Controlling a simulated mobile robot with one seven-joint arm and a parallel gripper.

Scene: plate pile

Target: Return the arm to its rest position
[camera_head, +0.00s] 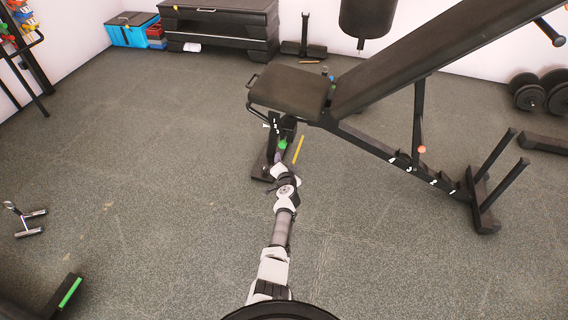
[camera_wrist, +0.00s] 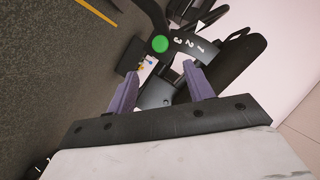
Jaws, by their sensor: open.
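My arm reaches forward from the bottom of the head view, out over the floor toward the low end of the weight bench (camera_head: 290,90). My gripper (camera_head: 277,158) is small in the head view, beside the bench's front support. In the wrist view my gripper (camera_wrist: 160,88) shows two purple fingers spread apart, with nothing held between them. The bench's dark numbered support (camera_wrist: 190,43) and its green round knob (camera_wrist: 160,44) lie just beyond the fingertips. Whether the fingers touch the bench cannot be told.
A yellow stick (camera_head: 298,149) is just right of my gripper. Weight plates (camera_head: 527,92) stand at the right wall. A black chest (camera_head: 220,25) and blue box (camera_head: 130,30) are at the back. A metal handle (camera_head: 26,220) lies left.

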